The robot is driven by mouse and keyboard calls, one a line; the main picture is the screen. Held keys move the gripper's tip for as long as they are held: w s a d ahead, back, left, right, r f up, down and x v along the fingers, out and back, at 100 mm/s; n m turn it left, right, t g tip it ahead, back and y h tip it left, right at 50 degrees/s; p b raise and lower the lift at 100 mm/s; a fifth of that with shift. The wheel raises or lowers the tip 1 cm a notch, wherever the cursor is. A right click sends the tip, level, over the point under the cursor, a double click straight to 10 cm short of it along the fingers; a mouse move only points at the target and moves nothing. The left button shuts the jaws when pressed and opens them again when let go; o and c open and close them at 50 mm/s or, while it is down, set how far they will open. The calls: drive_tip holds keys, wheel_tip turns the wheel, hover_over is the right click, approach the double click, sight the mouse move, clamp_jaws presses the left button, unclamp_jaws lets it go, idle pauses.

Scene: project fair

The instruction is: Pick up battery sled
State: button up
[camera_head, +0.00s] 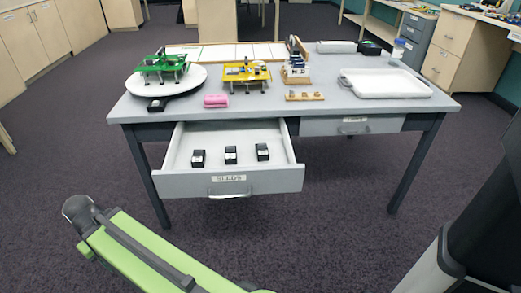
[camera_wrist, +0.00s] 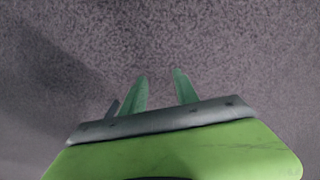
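An open drawer (camera_head: 184,181) labelled SLEDS hangs out of the front of the grey table. Inside it stand three small black blocks with light tops, which look like battery sleds: a left one (camera_head: 198,158), a middle one (camera_head: 231,155) and a right one (camera_head: 263,152). They stand apart in a row. My gripper shows in the wrist view (camera_wrist: 160,88), its two greenish fingers apart with only carpet beyond them. In the head view my green arm lies at the lower left, in front of and below the drawer; the fingers are not seen there.
The table (camera_head: 300,105) carries a green device (camera_head: 162,66) on a round white turntable (camera_head: 190,82), a yellow device (camera_head: 246,73), a pink block (camera_head: 216,100), wooden pieces (camera_head: 304,96) and a white tray (camera_head: 385,83). A second drawer (camera_head: 352,126) is shut. Carpet around is clear.

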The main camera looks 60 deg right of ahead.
drive_tip(key=shift+o, duration=0.2)
drive_tip(key=shift+s+d, duration=0.1)
drive_tip(key=shift+d, duration=0.2)
drive_tip(key=shift+o, duration=1.2)
drive_tip(key=shift+d+r+p, duration=0.2)
drive_tip(key=shift+r+p, duration=0.15)
drive_tip(key=shift+r, duration=0.05)
drive_tip(key=o, duration=0.9)
drive_tip(key=d+r+m+p, duration=0.1)
drive_tip(key=d+r+p, duration=0.2)
drive_tip(key=r+p, duration=0.4)
drive_tip(key=d+r+m+p, duration=0.2)
drive_tip(key=d+r+p, duration=0.1)
drive_tip(key=r+p, duration=0.5)
drive_tip(key=w+d+r+m+p, duration=0.1)
drive_tip(key=d+r+p, duration=0.3)
drive_tip(key=r+p, duration=0.4)
drive_tip(key=shift+w+d+r+m, duration=0.1)
drive_tip(key=shift+r+m, duration=0.15)
drive_tip(key=shift+m, duration=0.15)
wheel_tip(320, 180, up, 12)
drive_tip(key=m+p, duration=1.2)
drive_tip(key=m, duration=1.2)
hover_over(263, 144)
wheel_tip(263, 144, down, 18)
drive_tip(key=b, duration=1.7)
drive_tip(key=shift+b, duration=0.3)
drive_tip(key=shift+r, duration=0.15)
drive_tip(key=c, duration=1.4)
